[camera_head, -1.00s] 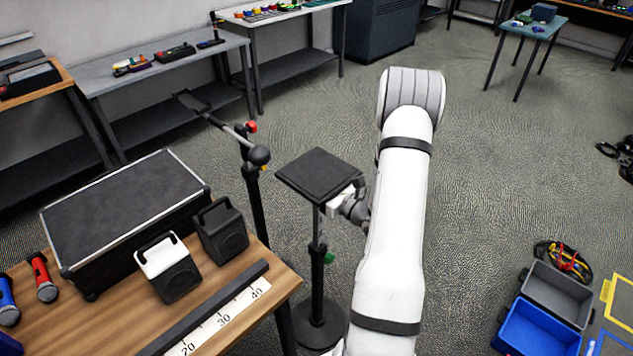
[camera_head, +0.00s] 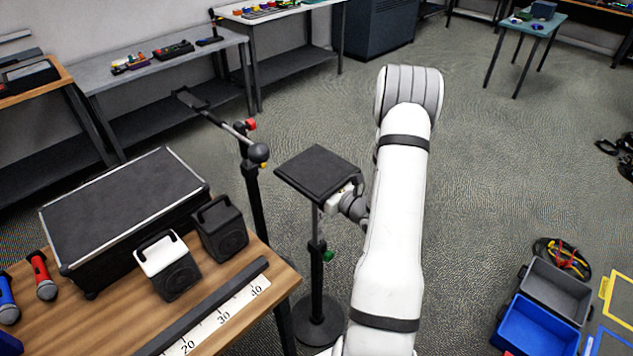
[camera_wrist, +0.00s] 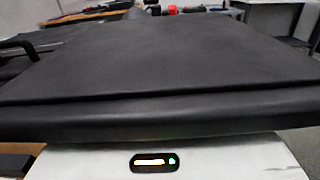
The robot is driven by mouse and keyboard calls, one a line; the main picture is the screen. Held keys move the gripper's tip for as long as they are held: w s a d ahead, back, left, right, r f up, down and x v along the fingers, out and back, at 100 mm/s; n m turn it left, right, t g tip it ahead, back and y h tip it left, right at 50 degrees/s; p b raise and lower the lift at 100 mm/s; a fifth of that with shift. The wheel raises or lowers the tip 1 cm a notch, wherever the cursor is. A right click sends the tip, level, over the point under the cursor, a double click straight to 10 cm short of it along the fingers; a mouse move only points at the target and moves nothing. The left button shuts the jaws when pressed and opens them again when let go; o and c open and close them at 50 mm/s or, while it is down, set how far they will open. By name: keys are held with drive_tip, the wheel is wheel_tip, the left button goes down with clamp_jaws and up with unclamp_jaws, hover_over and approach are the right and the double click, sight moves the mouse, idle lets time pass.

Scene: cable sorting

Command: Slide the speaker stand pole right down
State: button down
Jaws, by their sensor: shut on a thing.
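The speaker stand has a flat black square top plate (camera_head: 318,172) on a slim grey upper pole (camera_head: 316,222). The pole runs into a thicker black lower tube (camera_head: 317,275) with a green knob (camera_head: 328,255) at its collar. The round black base (camera_head: 318,322) rests on the floor. A length of the grey pole shows between plate and collar. My gripper (camera_head: 335,202) is just under the plate's right edge, shut at the upper pole; the plate and wrist partly hide its fingertips. In the wrist view the plate (camera_wrist: 170,65) fills the middle and hides the pole and fingers.
A black stand with a red knob (camera_head: 251,124) is left of the speaker stand. A wooden table (camera_head: 283,290) with a black case (camera_head: 125,205) and two small speakers (camera_head: 220,228) is at the lower left. Open floor lies right of my arm, with a blue bin (camera_head: 535,325) there.

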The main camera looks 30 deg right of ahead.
wheel_tip(320, 180, down, 19)
drive_tip(key=b, duration=1.6)
drive_tip(key=shift+s, duration=0.1)
drive_tip(key=shift+f, duration=0.1)
drive_tip(key=c, duration=1.4)
unclamp_jaws()
drive_tip(key=o, duration=0.3)
drive_tip(key=v, duration=0.7)
drive_tip(key=shift+s+d, duration=0.15)
drive_tip(key=shift+s, duration=0.15)
